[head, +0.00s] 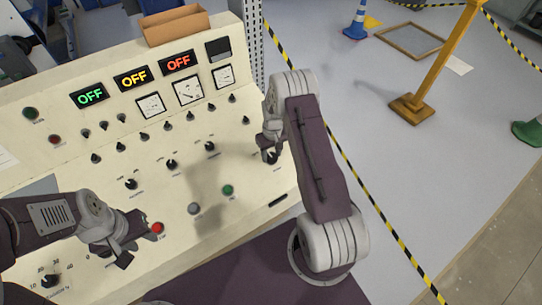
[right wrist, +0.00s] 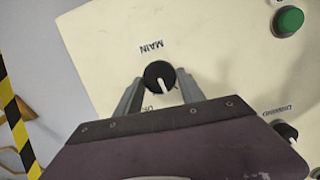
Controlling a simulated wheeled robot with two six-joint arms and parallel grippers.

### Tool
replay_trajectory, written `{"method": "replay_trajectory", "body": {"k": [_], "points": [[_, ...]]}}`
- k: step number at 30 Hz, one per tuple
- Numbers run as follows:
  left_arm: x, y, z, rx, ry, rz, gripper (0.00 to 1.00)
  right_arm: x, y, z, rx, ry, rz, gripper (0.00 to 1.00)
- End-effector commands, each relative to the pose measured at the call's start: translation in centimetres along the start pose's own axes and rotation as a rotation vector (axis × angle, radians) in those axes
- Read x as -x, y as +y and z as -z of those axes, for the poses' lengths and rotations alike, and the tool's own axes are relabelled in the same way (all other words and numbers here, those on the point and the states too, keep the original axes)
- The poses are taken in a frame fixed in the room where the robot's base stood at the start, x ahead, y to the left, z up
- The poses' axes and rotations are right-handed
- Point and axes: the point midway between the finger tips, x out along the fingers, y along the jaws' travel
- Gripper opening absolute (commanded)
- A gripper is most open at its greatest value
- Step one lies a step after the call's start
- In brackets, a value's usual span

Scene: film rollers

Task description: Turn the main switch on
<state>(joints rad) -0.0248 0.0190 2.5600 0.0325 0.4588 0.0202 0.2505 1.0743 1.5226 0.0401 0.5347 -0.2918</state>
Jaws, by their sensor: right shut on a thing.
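The main switch (right wrist: 159,77) is a round black knob with a white pointer line on the cream control panel (right wrist: 225,60). A label reading "MAIN" is printed beside it in the right wrist view. My right gripper (right wrist: 158,88) has one finger on each side of this knob and is shut on it. In the head view the knob (head: 272,158) shows at the panel's right end, partly covered by my right gripper (head: 268,150). My left gripper (head: 122,250) is over the lower left of the panel, near a red button (head: 157,228); its finger gap is unclear.
Three displays (head: 134,78) on the panel read "OFF". Several other knobs, small switches and gauges cover the panel. A green button (right wrist: 288,20) and another black knob (right wrist: 286,133) are near the main switch. Black and yellow tape (head: 372,205) runs along the floor to the right.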

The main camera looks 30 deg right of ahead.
Motion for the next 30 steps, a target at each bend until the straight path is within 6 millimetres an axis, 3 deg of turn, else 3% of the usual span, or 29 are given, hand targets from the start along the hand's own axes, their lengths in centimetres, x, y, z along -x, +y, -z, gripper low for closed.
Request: {"method": "replay_trajectory", "body": {"k": [18,30], "points": [[-2.1,0.0,-0.2,0.000,0.000,0.000,0.36,0.0,0.5,0.0,-0.537,0.004,0.116,0.06],[-2.5,-0.1,-0.3,0.000,0.000,0.000,0.36,0.0,0.6,-0.1,-0.724,0.004,0.157,0.06]]}}
